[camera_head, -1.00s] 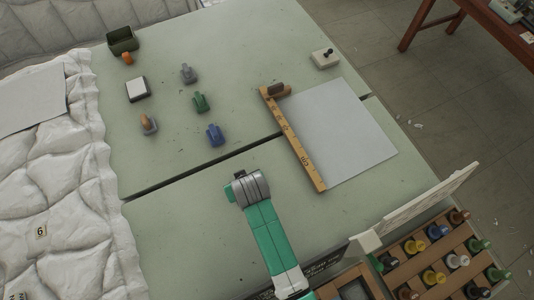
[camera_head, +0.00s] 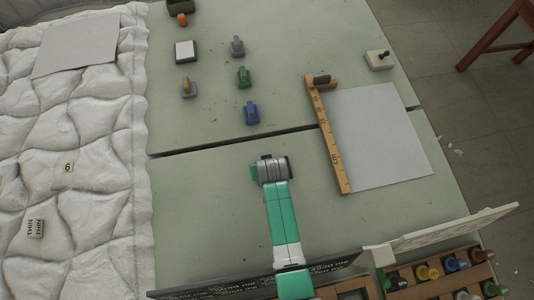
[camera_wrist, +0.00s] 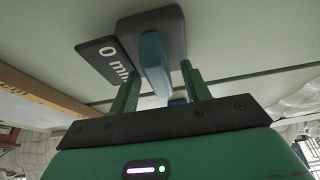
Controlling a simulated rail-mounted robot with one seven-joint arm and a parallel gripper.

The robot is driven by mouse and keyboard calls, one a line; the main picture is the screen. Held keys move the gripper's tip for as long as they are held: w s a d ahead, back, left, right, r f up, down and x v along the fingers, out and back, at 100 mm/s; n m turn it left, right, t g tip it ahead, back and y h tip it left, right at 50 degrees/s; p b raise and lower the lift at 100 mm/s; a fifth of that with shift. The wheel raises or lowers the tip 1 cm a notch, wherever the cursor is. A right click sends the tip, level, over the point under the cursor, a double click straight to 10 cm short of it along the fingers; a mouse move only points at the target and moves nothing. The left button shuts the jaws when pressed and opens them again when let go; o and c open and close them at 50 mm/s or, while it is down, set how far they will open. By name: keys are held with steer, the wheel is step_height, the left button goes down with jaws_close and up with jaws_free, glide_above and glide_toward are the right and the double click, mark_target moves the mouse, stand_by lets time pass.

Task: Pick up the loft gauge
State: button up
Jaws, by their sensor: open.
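In the wrist view a dark plate lettered "0 mm" (camera_wrist: 107,56) carries a grey block (camera_wrist: 168,30) with a blue-teal upright handle (camera_wrist: 154,60). I take this for the loft gauge; its full name does not show. My gripper (camera_wrist: 162,72) is open, with one green finger on each side of the handle. I cannot tell whether the fingers touch it. In the head view my arm hides the gripper. A dark strip with white "mm" lettering (camera_head: 235,286) shows at the bottom there; I cannot tell whether it is the same thing.
A wooden rule (camera_head: 334,145) lies by a grey sheet (camera_head: 380,135). Blue (camera_head: 251,113), green (camera_head: 243,78) and grey (camera_head: 237,46) handled pieces stand beyond the table seam. A quilted duvet (camera_head: 75,160) fills the left. Bottles (camera_head: 455,264) stand in a rack front right.

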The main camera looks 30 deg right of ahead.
steer(key=shift+c, duration=0.2)
jaws_close()
steer(key=shift+r, duration=0.1)
stand_by(1.0)
